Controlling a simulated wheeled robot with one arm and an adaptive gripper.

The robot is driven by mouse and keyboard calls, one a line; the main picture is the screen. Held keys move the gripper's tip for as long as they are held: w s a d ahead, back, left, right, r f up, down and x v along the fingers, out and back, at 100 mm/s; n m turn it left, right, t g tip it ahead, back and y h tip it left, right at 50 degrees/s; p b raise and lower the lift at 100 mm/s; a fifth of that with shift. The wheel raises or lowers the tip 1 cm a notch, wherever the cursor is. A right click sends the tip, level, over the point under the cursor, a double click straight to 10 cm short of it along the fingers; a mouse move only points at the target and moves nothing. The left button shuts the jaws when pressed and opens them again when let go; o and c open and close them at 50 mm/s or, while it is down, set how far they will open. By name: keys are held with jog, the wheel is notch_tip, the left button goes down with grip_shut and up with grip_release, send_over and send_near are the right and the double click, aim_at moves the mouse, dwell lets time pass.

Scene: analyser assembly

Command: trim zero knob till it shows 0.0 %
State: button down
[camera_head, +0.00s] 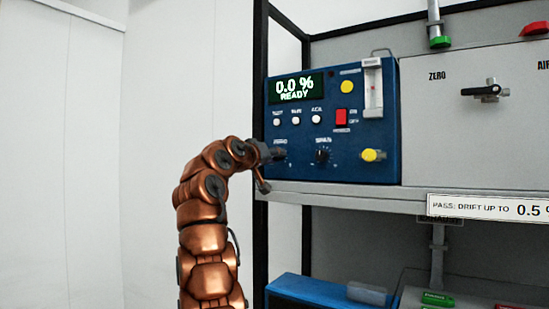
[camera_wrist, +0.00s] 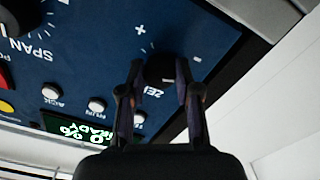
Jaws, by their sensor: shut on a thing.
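The blue analyser (camera_head: 340,165) stands on a grey shelf. Its green display (camera_head: 296,87) reads 0.0 % READY. The display also shows at the bottom of the wrist view (camera_wrist: 78,130), upside down and partly hidden. The zero knob (camera_wrist: 160,70) is black and sits at the analyser's lower left, between plus and minus marks. My gripper (camera_wrist: 158,78) is shut on the zero knob, one finger on each side.
The black span knob (camera_head: 322,156) is just right of the zero knob. A yellow knob (camera_head: 373,155), a red switch (camera_head: 341,117) and a flow tube (camera_head: 373,88) are further right. A grey panel with a black valve handle (camera_head: 485,91) adjoins. A black rack post (camera_head: 260,90) stands left.

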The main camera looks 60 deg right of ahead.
jog(key=c, duration=0.8)
grip_release()
jog(key=shift+a, duration=0.1)
jog(key=a, duration=1.1)
jog(key=shift+s+a, duration=0.25)
jog(key=shift+a, duration=0.15)
